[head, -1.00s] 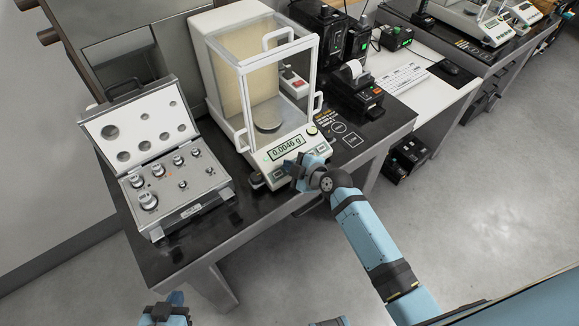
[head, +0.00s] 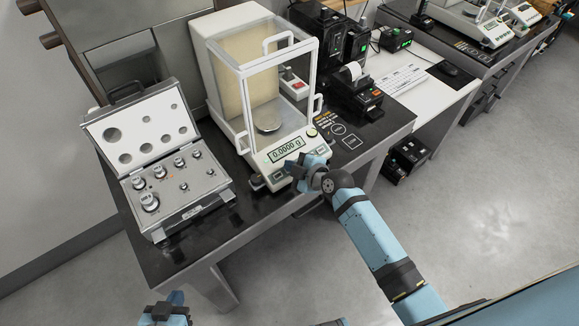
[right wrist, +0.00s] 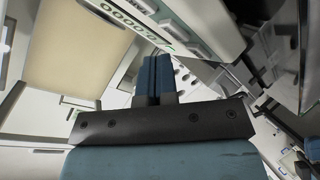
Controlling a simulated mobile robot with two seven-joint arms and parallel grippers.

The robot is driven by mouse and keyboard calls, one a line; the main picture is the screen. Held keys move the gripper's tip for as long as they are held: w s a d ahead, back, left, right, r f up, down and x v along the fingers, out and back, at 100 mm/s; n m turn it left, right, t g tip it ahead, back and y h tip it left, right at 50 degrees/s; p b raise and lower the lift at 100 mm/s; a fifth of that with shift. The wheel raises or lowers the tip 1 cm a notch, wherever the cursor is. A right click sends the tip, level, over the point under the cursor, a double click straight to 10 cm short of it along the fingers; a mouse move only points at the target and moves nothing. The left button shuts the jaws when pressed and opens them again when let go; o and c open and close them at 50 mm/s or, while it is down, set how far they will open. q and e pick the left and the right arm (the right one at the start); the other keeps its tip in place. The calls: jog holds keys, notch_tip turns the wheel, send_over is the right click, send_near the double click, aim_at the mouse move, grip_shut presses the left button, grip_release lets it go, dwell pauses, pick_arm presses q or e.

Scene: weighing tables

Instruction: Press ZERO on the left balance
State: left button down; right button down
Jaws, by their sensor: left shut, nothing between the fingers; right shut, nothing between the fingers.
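The left balance (head: 222,88) is a white analytical balance with a glass draft shield and a round metal pan (head: 267,121). Its front display (head: 287,150) reads 0.0000 g. My right gripper (head: 296,166) is shut and empty, with its fingertips at the key row below the display. The fingers hide part of the keys, so I cannot tell which key they cover or whether they touch it. In the right wrist view the shut fingers (right wrist: 155,78) point toward the balance front, display above. My left gripper (head: 170,302) is shut and empty, low at the bottom edge, away from the table.
An open case of metal weights (head: 207,187) stands left of the balance on the dark table (head: 160,268). A small printer (head: 358,95) and black boxes stand to the right and behind. Another balance (head: 489,32) is on a farther table.

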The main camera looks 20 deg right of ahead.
jog(key=r+p, duration=0.1)
jog(key=s+r+p, duration=0.1)
jog(key=r+p, duration=0.2)
jog(key=shift+s+d+r, duration=0.3)
jog(key=shift+s+r, duration=0.05)
dwell(0.8)
jog(key=s+d+f+m+h, duration=0.1)
jog(key=s+f+m, duration=0.1)
jog(key=s+m, duration=0.4)
jog(key=s+d+f+m+h+p, duration=0.1)
jog(key=s+m, duration=0.5)
jog(key=s, duration=1.1)
notch_tip(320, 180, down, 3)
jog(key=shift+s+d+r+m+g+h, duration=0.15)
jog(key=shift+s+d+m+g+h, duration=0.15)
jog(key=shift+d+h, duration=0.3)
